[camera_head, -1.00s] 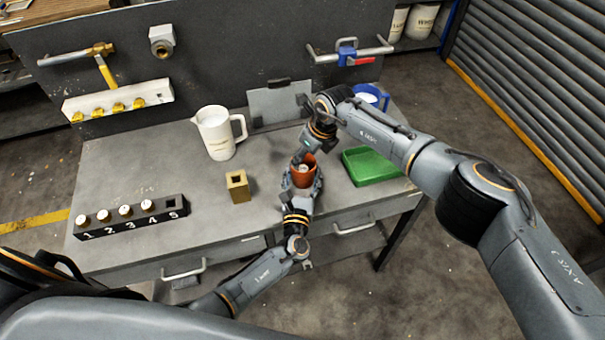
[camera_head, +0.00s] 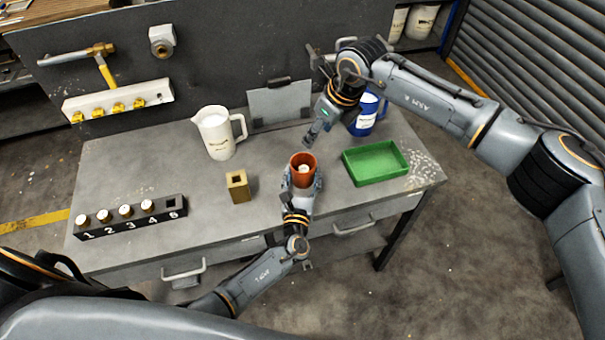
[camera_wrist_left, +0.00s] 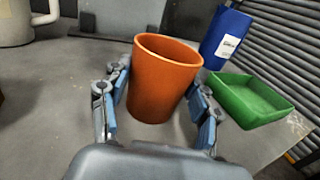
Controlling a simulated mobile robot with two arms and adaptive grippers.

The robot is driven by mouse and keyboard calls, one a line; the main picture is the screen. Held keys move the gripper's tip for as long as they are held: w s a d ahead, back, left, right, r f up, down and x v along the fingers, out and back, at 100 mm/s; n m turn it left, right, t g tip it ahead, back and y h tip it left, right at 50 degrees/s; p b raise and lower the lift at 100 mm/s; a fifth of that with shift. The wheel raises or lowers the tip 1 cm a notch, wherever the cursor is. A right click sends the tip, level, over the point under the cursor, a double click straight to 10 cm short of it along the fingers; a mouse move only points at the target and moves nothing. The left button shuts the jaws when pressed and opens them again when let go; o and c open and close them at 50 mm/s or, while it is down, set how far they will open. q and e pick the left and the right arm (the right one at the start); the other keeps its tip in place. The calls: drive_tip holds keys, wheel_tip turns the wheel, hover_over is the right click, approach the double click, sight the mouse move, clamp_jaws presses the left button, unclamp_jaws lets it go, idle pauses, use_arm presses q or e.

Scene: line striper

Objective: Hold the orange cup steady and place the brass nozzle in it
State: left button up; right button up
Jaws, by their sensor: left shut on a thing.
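The orange cup (camera_head: 296,181) stands upright near the front of the grey bench. My left gripper (camera_head: 303,182) is shut around its sides, and the left wrist view shows the blue finger pads on both sides of the cup (camera_wrist_left: 158,85). A small pale-topped piece (camera_head: 304,169), which looks like the nozzle, is inside the cup; its brass part is hidden, and the left wrist view does not show inside. My right gripper (camera_head: 312,139) is above and behind the cup, apart from it, with no held thing visible; its finger opening is unclear.
A black numbered rack (camera_head: 130,221) at left holds several pale-topped pieces, with slot 5 empty. A brass block (camera_head: 238,187), white jug (camera_head: 218,133), green tray (camera_head: 375,163) and blue container (camera_head: 368,117) stand on the bench. Bare bench lies between the brass block and the cup.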

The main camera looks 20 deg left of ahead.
use_arm(q)
drive_tip(key=o, duration=1.2)
drive_tip(key=s, duration=0.4)
drive_tip(key=s+d, duration=0.1)
drive_tip(key=s, duration=0.3)
drive_tip(key=s+d, duration=0.1)
drive_tip(key=s, duration=0.2)
drive_tip(key=shift+s+d, duration=0.2)
drive_tip(key=shift+s, duration=0.2)
